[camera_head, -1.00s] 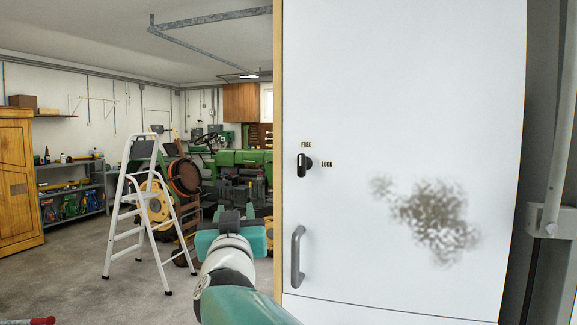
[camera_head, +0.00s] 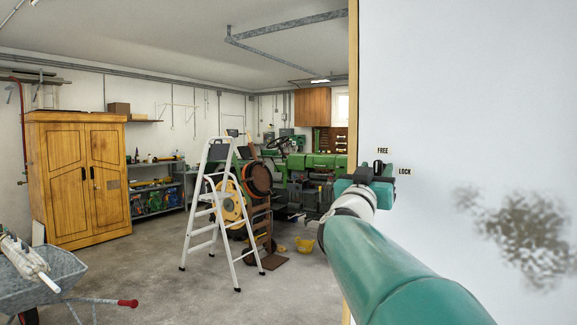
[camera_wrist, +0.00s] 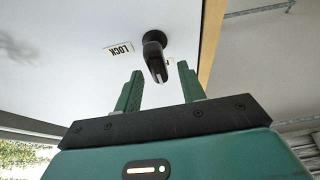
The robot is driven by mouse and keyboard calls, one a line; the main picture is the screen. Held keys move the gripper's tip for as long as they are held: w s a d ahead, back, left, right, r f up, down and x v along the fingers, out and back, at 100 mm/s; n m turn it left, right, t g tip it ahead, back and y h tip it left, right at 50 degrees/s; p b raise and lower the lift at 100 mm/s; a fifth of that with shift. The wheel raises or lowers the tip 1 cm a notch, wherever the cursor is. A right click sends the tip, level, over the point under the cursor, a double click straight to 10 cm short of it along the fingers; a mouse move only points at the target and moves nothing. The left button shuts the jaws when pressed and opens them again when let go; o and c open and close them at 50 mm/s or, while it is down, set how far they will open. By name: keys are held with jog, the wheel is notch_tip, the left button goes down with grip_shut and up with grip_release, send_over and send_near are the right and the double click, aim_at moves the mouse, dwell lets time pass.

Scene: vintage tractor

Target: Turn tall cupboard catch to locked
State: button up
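The tall cupboard's white door (camera_head: 440,75) fills the right of the head view and the upper left of the wrist view (camera_wrist: 60,35). Its black catch (camera_wrist: 156,57) points towards the FREE label, which it partly covers in the wrist view. The LOCK label (camera_wrist: 119,49) is clear to one side; it also shows in the head view (camera_head: 405,171), beside the FREE label (camera_head: 382,150). My gripper (camera_wrist: 160,70) is open, its green fingers on either side of the catch's free end, with gaps visible. In the head view my gripper (camera_head: 367,175) hides most of the catch.
A white stepladder (camera_head: 215,210) stands left of the cupboard, before a green tractor (camera_head: 320,162). A wooden cabinet (camera_head: 75,180) and a wheelbarrow (camera_head: 50,280) are at the left. The cupboard's pale wooden edge (camera_head: 353,80) is close to my gripper.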

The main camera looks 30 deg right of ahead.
jog(key=shift+x, duration=1.3)
grip_shut()
